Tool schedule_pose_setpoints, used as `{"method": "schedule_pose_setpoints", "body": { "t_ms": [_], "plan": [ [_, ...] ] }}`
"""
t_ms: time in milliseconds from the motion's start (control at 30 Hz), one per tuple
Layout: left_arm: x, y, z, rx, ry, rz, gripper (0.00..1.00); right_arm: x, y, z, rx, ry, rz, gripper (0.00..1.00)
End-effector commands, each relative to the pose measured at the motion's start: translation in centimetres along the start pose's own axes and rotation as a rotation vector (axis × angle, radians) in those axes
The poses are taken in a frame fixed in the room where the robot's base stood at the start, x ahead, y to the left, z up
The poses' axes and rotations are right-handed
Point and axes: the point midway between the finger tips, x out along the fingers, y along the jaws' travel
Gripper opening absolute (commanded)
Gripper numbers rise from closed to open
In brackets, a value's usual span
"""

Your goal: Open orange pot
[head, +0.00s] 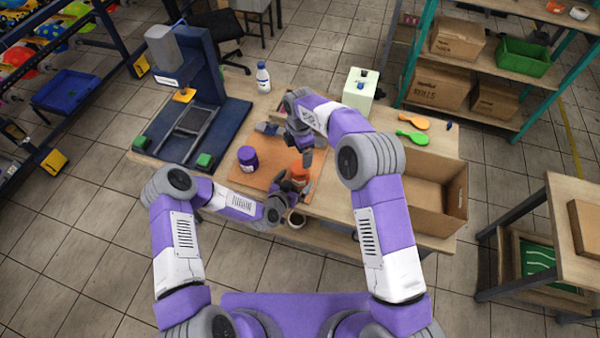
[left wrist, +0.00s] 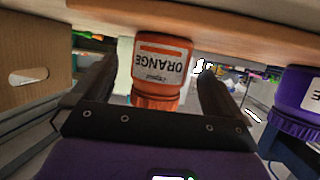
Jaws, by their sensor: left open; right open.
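The orange pot (head: 301,171) stands on the orange-brown board near the table's front edge. In the left wrist view the orange pot (left wrist: 162,65) appears upside down, its ORANGE label facing the camera. My left gripper (head: 296,184) is open, low at the pot's near side; in its wrist view the two fingers (left wrist: 158,75) lie either side of the pot, with gaps showing. My right gripper (head: 304,150) is open above and just beyond the pot in the head view. The two grippers partly hide the pot there.
A purple pot (head: 247,159) stands left of the orange pot; it also shows in the left wrist view (left wrist: 300,95). A blue printing press (head: 205,65) stands at left. A white bottle (head: 263,77), green and orange paddles (head: 412,137) and an open cardboard box (head: 455,190) are around the table.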

Motion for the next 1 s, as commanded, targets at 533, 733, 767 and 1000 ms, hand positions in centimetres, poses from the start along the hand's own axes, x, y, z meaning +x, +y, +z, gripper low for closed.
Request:
{"method": "schedule_pose_setpoints", "body": {
  "t_ms": [533, 733, 767, 1000],
  "plan": [
    [3.9, 0.0, 0.0, -0.002, -0.001, 0.001, 1.00, 0.0, 0.0, 0.0, 0.001, 0.000, 0.000, 0.90],
    [3.9, 0.0, 0.0, -0.002, -0.002, 0.001, 0.89, 0.0, 0.0, 0.0, 0.001, 0.000, 0.000, 0.90],
    [3.9, 0.0, 0.0, -0.002, -0.002, 0.001, 0.85, 0.0, 0.0, 0.0, 0.001, 0.000, 0.000, 0.90],
    [3.9, 0.0, 0.0, -0.002, -0.002, 0.001, 0.48, 0.0, 0.0, 0.0, 0.001, 0.000, 0.000, 0.90]
  ]
}}
